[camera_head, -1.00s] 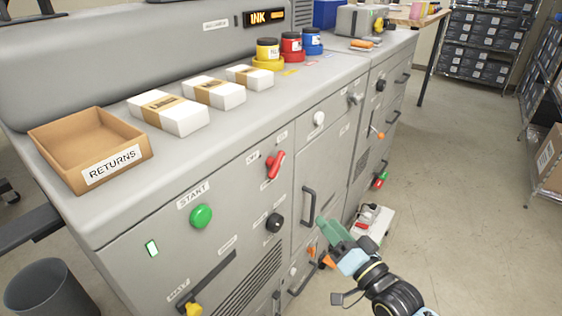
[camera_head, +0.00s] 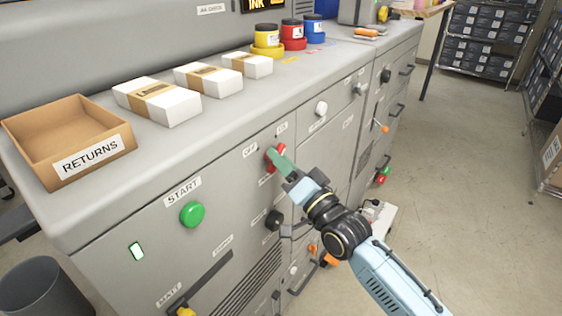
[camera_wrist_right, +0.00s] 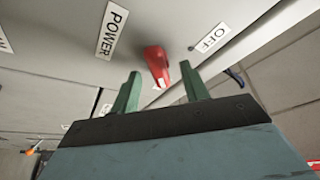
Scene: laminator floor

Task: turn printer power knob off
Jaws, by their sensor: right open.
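The printer power knob (camera_head: 271,157) is a red lever on the grey front panel. In the head view it is partly hidden behind my right gripper. In the right wrist view the red knob (camera_wrist_right: 157,66) shows between the two green fingers, near the POWER and OFF labels. My right gripper (camera_head: 281,158) is open, its fingertips at the knob, one finger on each side of it in the wrist view (camera_wrist_right: 160,90). I cannot tell whether the fingers touch it. My left gripper is not in view.
A green START button (camera_head: 192,214) and a black knob (camera_head: 273,220) are on the same panel. A RETURNS tray (camera_head: 110,163), white paper packs (camera_head: 158,100) and ink jars (camera_head: 267,36) stand on top. The floor (camera_head: 465,200) at right is clear.

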